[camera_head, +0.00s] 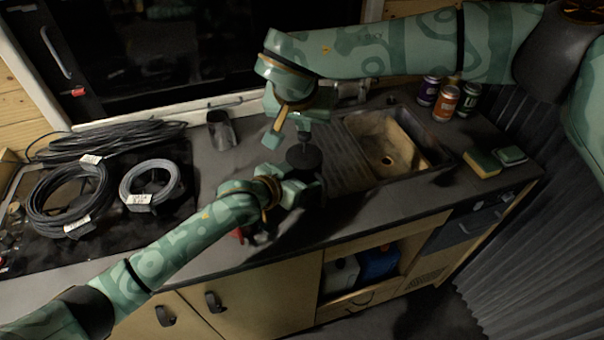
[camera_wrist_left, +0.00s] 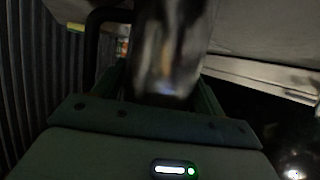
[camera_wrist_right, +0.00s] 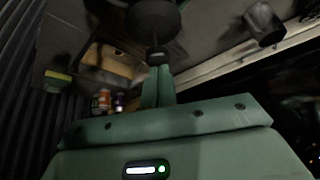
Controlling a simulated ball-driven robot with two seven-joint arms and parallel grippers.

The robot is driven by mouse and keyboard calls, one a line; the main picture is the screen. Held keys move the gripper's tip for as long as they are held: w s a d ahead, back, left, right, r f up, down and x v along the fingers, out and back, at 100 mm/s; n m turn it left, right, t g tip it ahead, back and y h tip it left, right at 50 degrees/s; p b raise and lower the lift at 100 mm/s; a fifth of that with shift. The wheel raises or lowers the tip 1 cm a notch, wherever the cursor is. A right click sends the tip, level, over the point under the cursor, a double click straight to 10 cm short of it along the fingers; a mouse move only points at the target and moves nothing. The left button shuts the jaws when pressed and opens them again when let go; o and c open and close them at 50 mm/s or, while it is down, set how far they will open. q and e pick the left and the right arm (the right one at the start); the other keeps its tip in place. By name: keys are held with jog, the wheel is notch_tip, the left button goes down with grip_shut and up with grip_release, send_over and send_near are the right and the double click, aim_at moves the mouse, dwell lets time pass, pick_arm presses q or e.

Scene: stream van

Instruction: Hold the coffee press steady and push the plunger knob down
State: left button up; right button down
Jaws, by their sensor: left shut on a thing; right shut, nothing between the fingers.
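The coffee press shows in the head view by its round black lid (camera_head: 304,157), with a thin rod rising from it. Its body is mostly hidden behind my left gripper (camera_head: 306,188). In the left wrist view the blurred glass body (camera_wrist_left: 166,50) stands between my left fingers, which are shut on it. My right gripper (camera_head: 302,130) is shut and empty above the lid. In the right wrist view the lid (camera_wrist_right: 153,20) and the small plunger knob (camera_wrist_right: 157,58) are at the tips of my right fingers (camera_wrist_right: 158,72). I cannot tell if they touch.
A sink (camera_head: 385,142) lies to the right, with several cans (camera_head: 445,102) behind it and sponges (camera_head: 482,163) beside it. A metal cup (camera_head: 221,130) stands behind left. Coiled cables (camera_head: 70,197) lie at left. A red item (camera_head: 238,235) sits near the front edge.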

jog(key=shift+f, duration=1.35)
jog(key=shift+r, duration=2.55)
pick_arm(q)
jog(key=o, duration=1.5)
jog(key=shift+c, duration=0.2)
